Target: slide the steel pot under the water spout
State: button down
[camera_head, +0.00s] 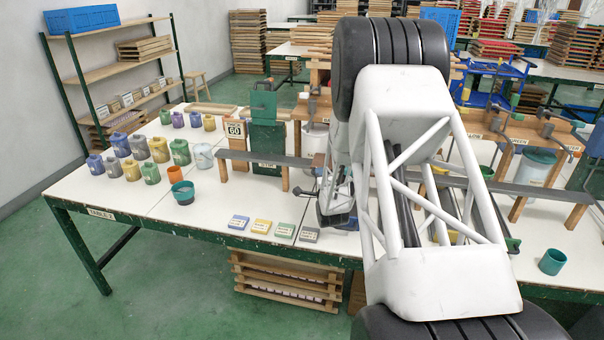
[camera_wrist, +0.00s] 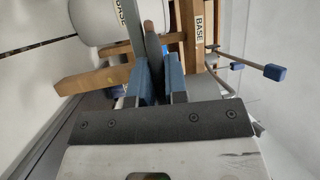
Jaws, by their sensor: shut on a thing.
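My gripper (camera_wrist: 152,82) shows in the wrist view with its blue-sided fingers closed around a slim grey-brown, rounded handle-like piece (camera_wrist: 152,42). I cannot tell what this piece belongs to. A white cylindrical vessel labelled BASE (camera_wrist: 100,22) stands just beyond the fingers to the left. I cannot clearly make out the steel pot or the water spout in either view.
A long grey rail (camera_head: 262,158) on wooden legs crosses the table (camera_head: 110,192). Several coloured jars stand at the left, near a teal bowl (camera_head: 183,193). Small labelled blocks (camera_head: 261,226) line the front edge. Thin rods with blue ends (camera_wrist: 275,72) stick out right of my gripper.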

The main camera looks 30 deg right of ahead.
jog(key=s+d, duration=5.3)
jog(key=shift+d, duration=0.1)
jog(key=c, duration=1.2)
grip_release()
jog(key=shift+o, duration=0.2)
jog(key=shift+s, duration=0.1)
jog(key=v, duration=0.7)
jog(key=shift+s+a, duration=0.2)
jog(key=shift+s, duration=0.1)
